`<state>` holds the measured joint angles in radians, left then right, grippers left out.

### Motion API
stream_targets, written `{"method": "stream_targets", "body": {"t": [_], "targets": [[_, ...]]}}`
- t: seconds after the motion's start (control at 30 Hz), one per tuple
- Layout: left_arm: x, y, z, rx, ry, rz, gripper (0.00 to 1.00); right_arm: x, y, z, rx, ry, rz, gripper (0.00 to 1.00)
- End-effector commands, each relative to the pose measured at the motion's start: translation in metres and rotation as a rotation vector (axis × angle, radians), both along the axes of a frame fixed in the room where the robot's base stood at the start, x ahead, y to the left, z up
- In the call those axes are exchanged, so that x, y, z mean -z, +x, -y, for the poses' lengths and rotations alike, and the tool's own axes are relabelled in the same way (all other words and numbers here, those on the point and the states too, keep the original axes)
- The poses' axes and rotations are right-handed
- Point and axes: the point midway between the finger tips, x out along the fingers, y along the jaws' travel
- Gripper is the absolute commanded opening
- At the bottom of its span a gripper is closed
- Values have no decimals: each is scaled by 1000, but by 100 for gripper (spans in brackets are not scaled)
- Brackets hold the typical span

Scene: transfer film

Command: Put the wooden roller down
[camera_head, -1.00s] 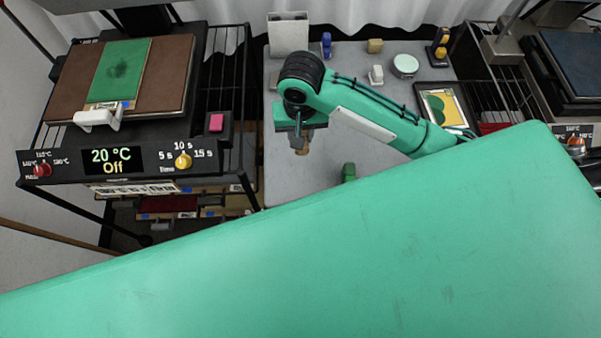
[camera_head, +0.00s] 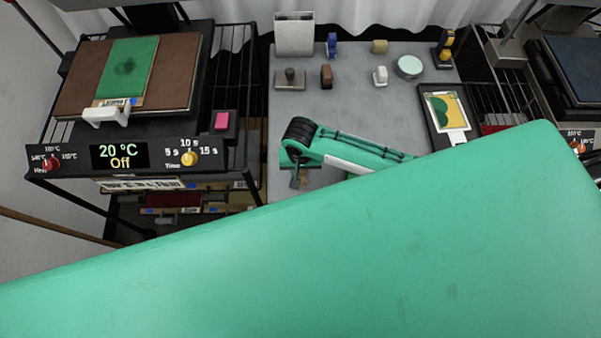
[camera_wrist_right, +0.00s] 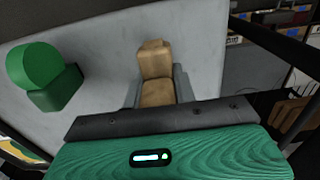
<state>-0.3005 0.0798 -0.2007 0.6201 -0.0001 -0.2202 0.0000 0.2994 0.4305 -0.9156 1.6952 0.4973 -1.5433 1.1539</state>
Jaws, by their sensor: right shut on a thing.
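The wooden roller (camera_wrist_right: 157,75) is a tan block between the two grey fingers of my right gripper (camera_wrist_right: 157,92) in the right wrist view. The gripper is shut on it, over the grey table. In the head view my right gripper (camera_head: 298,180) hangs low over the table's near left part. There the roller is mostly hidden by my arm, and I cannot tell whether it touches the table. My left gripper is not in view.
A green rounded object (camera_wrist_right: 45,78) stands on the grey table (camera_head: 350,95), beside the roller in the wrist view. A brown block (camera_head: 326,76) and a knobbed grey plate (camera_head: 290,79) stand farther back. A heat press (camera_head: 120,150) is at left, a dark tray (camera_head: 447,112) at right.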

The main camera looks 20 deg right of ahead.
Motion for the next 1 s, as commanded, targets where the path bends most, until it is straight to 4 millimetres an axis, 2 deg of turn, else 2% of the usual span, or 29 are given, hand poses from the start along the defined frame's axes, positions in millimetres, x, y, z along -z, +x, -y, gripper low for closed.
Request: {"method": "stream_targets", "body": {"t": [0.2, 0.3, 0.67, 0.7, 0.77, 0.8, 1.0], "targets": [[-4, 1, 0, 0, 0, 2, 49, 29, 0, 0, 1, 0, -2, 0], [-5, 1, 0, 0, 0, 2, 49, 36, 0, 0, 0, 0, 0, 0], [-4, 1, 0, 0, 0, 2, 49, 40, 0, 0, 1, 0, 0, 0], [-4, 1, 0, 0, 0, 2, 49, 40, 0, 0, 0, 0, 0, 33], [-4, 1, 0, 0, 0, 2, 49, 40, 0, 0, 0, 0, 0, 45], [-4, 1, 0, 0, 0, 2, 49, 40, 0, 0, 0, 0, 0, 49], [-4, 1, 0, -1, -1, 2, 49, 40, 0, 0, 0, 0, 0, 49]]}}
